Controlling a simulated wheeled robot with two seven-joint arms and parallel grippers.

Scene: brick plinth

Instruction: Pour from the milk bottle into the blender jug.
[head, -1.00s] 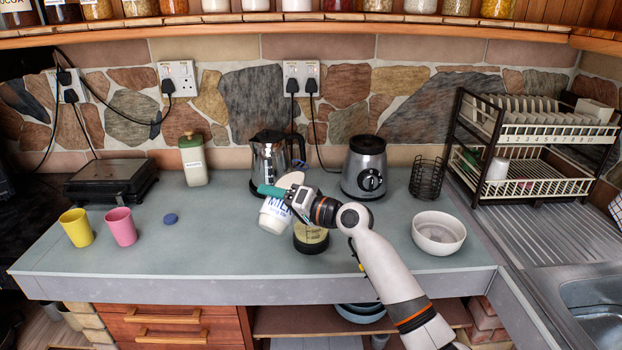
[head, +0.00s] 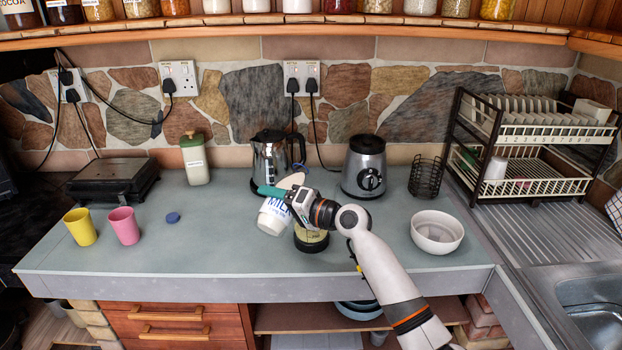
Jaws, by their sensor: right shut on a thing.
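The white milk bottle (head: 272,216), with blue MILK lettering, is held tilted above the counter, left of what looks like the blender jug. My right gripper (head: 283,195) is shut on it; a teal finger shows across its upper part. The likely jug (head: 311,243) is a clear vessel with pale yellowish contents and a dark base, standing on the counter just below and right of the bottle. My gripper and wrist hide its upper part. I cannot tell whether milk is flowing or where the bottle's mouth is. My left gripper is out of view.
The blender base (head: 366,168) and kettle (head: 270,160) stand behind. A white bowl (head: 437,232) and wire holder (head: 425,178) are to the right. Pink (head: 124,226) and yellow (head: 80,227) cups and a blue disc (head: 172,218) are left. The counter between disc and bottle is clear.

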